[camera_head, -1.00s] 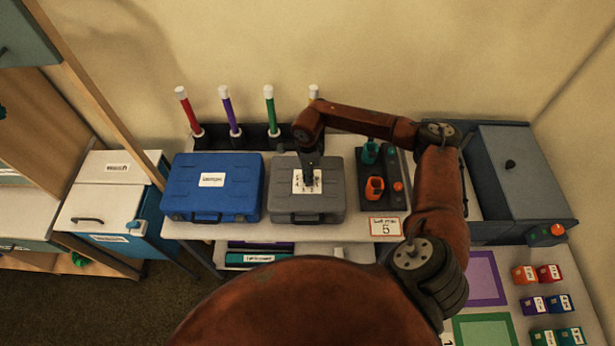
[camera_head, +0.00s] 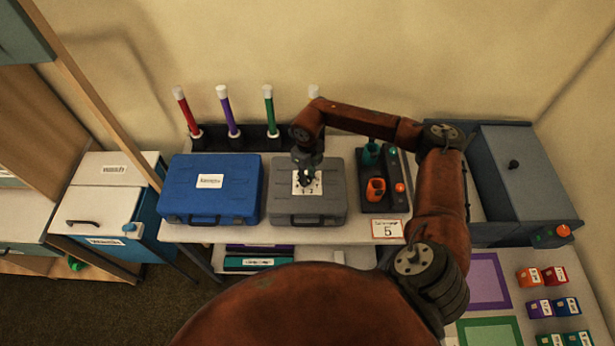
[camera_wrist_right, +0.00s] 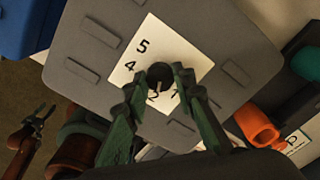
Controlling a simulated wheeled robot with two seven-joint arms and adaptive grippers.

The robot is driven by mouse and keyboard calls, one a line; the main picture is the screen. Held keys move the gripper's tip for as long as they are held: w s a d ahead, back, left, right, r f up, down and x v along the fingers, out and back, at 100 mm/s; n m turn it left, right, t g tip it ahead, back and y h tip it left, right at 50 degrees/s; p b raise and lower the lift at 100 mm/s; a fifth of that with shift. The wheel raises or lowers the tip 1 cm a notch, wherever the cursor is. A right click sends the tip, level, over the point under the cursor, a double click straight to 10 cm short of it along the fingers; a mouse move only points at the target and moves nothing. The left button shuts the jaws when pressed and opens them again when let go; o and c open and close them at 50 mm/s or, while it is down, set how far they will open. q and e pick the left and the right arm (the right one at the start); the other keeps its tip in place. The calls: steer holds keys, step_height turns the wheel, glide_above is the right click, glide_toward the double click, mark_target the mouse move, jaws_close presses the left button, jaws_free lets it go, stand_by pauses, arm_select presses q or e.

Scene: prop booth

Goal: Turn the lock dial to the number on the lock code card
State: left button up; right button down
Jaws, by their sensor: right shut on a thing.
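The grey case (camera_head: 335,205) stands on the table with a white number plate (camera_head: 316,188) on its lid. In the right wrist view the plate (camera_wrist_right: 188,52) shows 5, 4, 2 and what looks like 1; other marks are hidden by the fingers. The black lock dial (camera_wrist_right: 160,74) sits at its middle, and a pale mark on it appears to face the 2 and 1 side. My right gripper (camera_head: 306,178) is shut on the dial, one green finger on each side. The lock code card (camera_head: 388,229) at the table's front edge reads 5.
A blue case (camera_head: 211,195) stands left of the grey one. A dark tray with an orange holder (camera_head: 376,189) is close on the right. Coloured tubes (camera_head: 226,110) stand in a rack behind. A grey box (camera_head: 520,180) is farther right.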

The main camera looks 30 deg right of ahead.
steer(key=m, duration=0.3)
steer(key=shift+m, duration=0.4)
steer(key=m, duration=0.3)
steer(key=shift+m, duration=0.3)
steer(key=m, duration=0.3)
steer(key=shift+r+m, duration=0.1)
steer(key=shift+m, duration=0.2)
steer(key=m+p, duration=0.1)
steer(key=m, duration=0.2)
steer(key=shift+m, duration=0.3)
steer(key=m+p, duration=0.1)
steer(key=m, duration=0.5)
steer(key=m+p, duration=0.1)
steer(key=m, duration=0.3)
steer(key=shift+p, duration=0.4)
steer(key=shift+m+p, duration=0.65)
steer(key=shift+m, duration=0.95)
